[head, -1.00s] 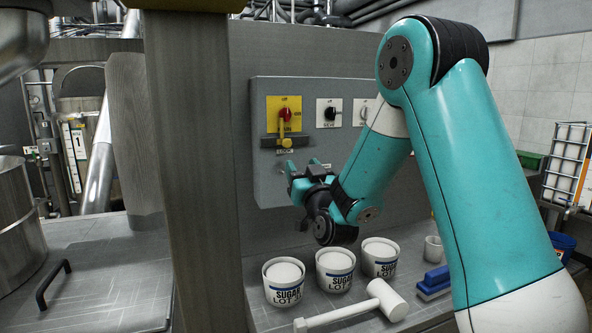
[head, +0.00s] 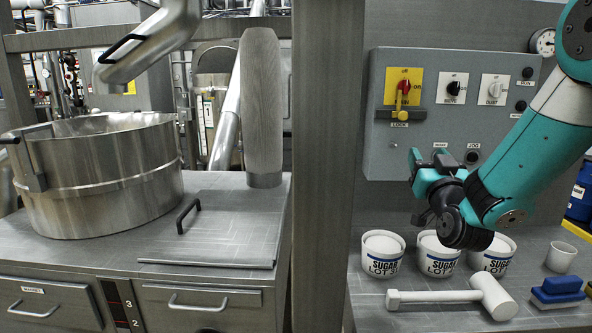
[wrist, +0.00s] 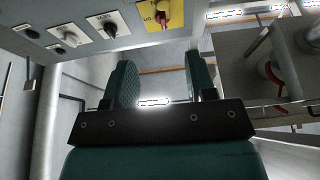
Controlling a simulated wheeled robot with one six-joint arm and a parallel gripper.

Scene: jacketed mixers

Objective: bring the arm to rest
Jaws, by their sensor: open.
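My gripper (head: 418,164) is in front of the grey control panel (head: 386,148), below its yellow switch plate, at the right of the head view. Its jaws are open and empty. In the wrist view the two green fingers of my gripper (wrist: 158,88) stand apart with nothing between them. My teal arm reaches in from the right edge and is bent at the wrist. The red and yellow main switch (head: 403,93) is above the gripper, and the fingers appear apart from it.
Sugar tubs (head: 383,255) stand on the bench below my gripper. A white mallet (head: 440,297) and a blue brush (head: 557,291) lie in front. A grey post (head: 328,150) stands left of the panel. A steel vessel (head: 97,185) is at the far left.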

